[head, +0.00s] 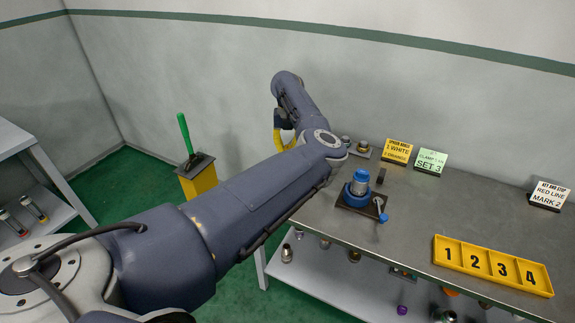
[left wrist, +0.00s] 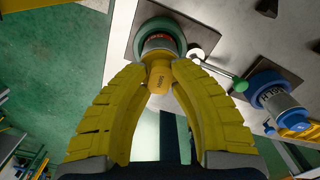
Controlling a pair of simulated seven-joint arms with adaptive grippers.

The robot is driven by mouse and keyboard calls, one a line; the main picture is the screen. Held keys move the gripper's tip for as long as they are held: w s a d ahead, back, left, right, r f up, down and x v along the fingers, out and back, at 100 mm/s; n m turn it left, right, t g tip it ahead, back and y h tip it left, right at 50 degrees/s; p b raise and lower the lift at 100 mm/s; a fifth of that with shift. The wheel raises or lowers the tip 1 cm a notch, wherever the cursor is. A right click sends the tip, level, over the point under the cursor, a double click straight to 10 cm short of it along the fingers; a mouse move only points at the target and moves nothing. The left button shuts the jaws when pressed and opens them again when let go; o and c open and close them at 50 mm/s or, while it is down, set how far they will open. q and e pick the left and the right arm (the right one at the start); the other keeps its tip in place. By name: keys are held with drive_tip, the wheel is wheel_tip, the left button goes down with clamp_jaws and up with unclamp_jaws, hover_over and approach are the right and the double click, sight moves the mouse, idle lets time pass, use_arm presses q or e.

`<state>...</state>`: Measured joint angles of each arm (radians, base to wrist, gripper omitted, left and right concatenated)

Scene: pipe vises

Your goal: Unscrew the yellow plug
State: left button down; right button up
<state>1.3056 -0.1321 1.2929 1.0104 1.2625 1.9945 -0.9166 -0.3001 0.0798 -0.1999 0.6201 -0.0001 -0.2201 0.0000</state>
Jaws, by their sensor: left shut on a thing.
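The yellow plug (left wrist: 159,77) shows in the left wrist view at the end of a pipe (left wrist: 159,45) with a red mark on it. The pipe sits in a round green vise (left wrist: 147,30) on a dark plate. My left gripper (left wrist: 160,70) has its yellow fingers closed on the plug from both sides. In the head view my left gripper (head: 282,137) is at the back left end of the bench, partly hidden by my arm. The arm hides the plug and the green vise there. My right gripper is not in view.
A blue vise (head: 357,190) stands on the bench right of my left arm. A yellow numbered tray (head: 492,266) lies at the front right. Sign cards (head: 430,161) stand along the back. A yellow post with a green lever (head: 186,135) stands left of the bench.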

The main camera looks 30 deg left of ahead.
use_arm(q)
drive_tip(key=n, duration=0.9)
drive_tip(key=shift+n, duration=1.6)
drive_tip(key=n, duration=0.4)
drive_tip(key=shift+n, duration=0.3)
drive_tip(key=c, duration=1.8)
unclamp_jaws()
clamp_jaws()
drive_tip(key=shift+r, duration=0.85)
